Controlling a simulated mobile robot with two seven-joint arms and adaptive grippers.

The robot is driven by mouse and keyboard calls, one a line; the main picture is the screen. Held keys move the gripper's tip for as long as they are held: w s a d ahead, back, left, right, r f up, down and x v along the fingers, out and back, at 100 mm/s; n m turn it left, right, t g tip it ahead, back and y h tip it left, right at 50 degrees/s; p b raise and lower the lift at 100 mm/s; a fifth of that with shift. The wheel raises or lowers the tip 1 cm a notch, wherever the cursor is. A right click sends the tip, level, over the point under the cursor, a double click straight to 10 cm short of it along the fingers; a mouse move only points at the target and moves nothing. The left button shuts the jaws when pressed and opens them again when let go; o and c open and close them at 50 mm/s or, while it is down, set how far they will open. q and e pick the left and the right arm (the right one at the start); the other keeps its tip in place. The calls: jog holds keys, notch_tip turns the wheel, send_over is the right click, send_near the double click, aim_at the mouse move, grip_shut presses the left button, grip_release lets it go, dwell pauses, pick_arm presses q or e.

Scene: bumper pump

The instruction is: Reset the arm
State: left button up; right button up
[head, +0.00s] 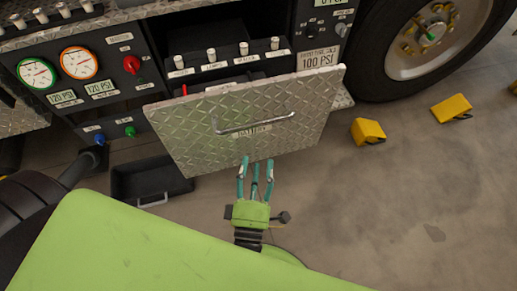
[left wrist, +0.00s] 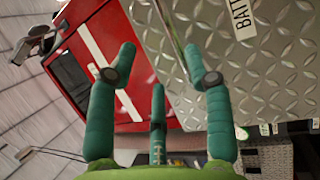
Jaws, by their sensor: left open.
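My left gripper (head: 257,162) is at the lower middle of the head view, its teal fingers spread and nothing between them. The fingertips are at or close to the lower edge of the diamond-plate battery panel (head: 195,135); I cannot tell whether they touch. In the left wrist view the open fingers (left wrist: 160,62) show with the panel (left wrist: 270,70) behind and to the right. The panel hangs tilted outward below an open compartment, its handle (head: 255,124) above the fingers. My right gripper is not in view.
Gauges (head: 77,62) and a red knob (head: 132,64) are at the upper left. A black tray (head: 150,181) lies on the floor below. Yellow wheel chocks (head: 368,131) (head: 452,107) lie near the large wheel (head: 425,35). The floor at lower right is clear.

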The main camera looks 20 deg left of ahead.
pick_arm(q)
jog(key=shift+s+d, duration=0.1)
jog(key=shift+s, duration=0.4)
jog(key=shift+f, duration=0.1)
jog(key=s+d+f+m+g+h+p, duration=0.15)
jog(key=f+m+g+h, duration=0.25)
jog(key=f+m, duration=0.5)
jog(key=s+f+m+g+h+p, duration=0.1)
jog(key=s+f+m+g+h, duration=0.3)
jog(key=f, duration=1)
jog(key=s+a+f+m+g+y+p, duration=0.1)
jog(key=s+a+f+m+g+y, duration=0.1)
jog(key=s+a+f+m+g, duration=0.2)
jog(key=s+a+f+m+g+y+p, duration=0.1)
jog(key=s+a+f+m+g, duration=0.4)
jog(key=s+a+f, duration=0.5)
jog(key=s+g+y, duration=0.1)
jog(key=s, duration=0.4)
jog(key=shift+f+g, duration=0.3)
